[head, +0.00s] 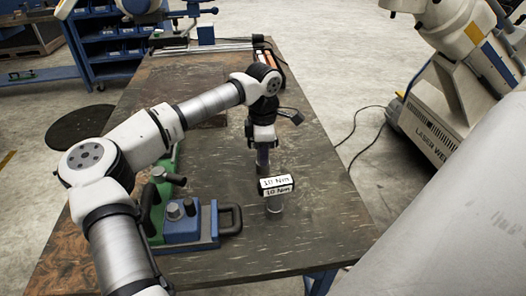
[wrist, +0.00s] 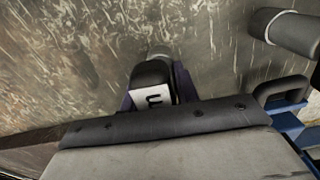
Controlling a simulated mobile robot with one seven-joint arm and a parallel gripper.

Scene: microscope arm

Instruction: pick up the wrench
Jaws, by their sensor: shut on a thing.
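The wrench (head: 275,204) has a silver shaft and a black part with white "10 Nm" labels. In the head view it is over the right half of the worktable, right of the black clamp handle. My gripper (head: 263,166) points down just behind it. In the wrist view the wrench (wrist: 152,75) sits between the purplish fingers of my gripper (wrist: 154,98), which is shut on it. One label faces the wrist camera, and the silver end shows beyond the black part. My gripper hides the rest. I cannot tell whether the wrench touches the table.
The dark worktable (head: 312,238) is scratched and clear on its right side. A blue clamp (head: 182,231) with a black handle (head: 231,219) stands close on the left. A green tool part (head: 150,217) is beside it. A welding machine (head: 440,120) stands on the floor at right.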

